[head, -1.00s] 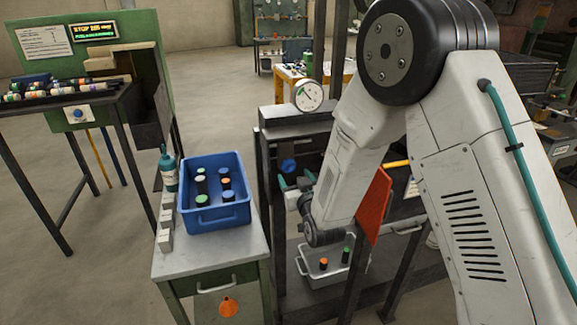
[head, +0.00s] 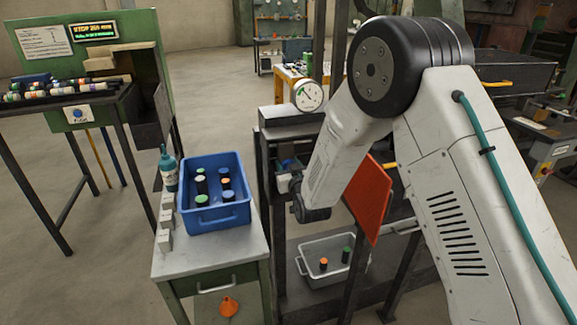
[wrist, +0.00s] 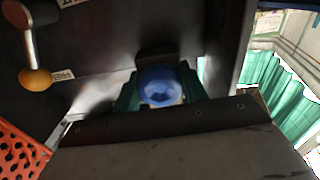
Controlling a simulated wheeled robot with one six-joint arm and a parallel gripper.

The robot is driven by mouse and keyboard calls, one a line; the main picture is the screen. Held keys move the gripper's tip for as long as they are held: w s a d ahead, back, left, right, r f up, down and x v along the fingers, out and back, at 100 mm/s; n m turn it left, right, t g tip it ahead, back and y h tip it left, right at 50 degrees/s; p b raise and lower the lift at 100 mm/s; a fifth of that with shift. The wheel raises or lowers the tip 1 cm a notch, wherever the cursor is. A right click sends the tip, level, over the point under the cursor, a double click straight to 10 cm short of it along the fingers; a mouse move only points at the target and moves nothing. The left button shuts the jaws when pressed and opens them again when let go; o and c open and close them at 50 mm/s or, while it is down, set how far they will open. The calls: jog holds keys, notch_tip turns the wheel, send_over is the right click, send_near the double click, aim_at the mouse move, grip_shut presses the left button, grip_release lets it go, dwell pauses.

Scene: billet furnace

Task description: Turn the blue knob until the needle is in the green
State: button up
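The blue knob (wrist: 160,86) sits in the middle of the wrist view, on a dark panel. In the head view the knob (head: 290,163) is partly hidden by my gripper (head: 283,177). The teal fingers of my gripper (wrist: 160,92) stand on either side of the knob, close to its edges. I cannot tell whether they touch it. The round white gauge (head: 308,95) stands on top of the dark frame, with a green patch on the left of its dial. Its needle is too small to read surely.
An orange-tipped lever (wrist: 36,78) is at upper left in the wrist view, and a red perforated plate (wrist: 18,152) is below it. The red plate (head: 371,198) is beside my arm in the head view. A blue bin (head: 215,220) stands on the left bench; a grey bin (head: 325,273) is low down.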

jog(key=shift+c, duration=1.2)
jog(key=shift+m, duration=1.4)
jog(key=o, duration=1)
jog(key=shift+c, duration=0.2)
jog(key=v, duration=0.7)
jog(key=shift+s, duration=0.4)
jog(key=shift+d, duration=0.15)
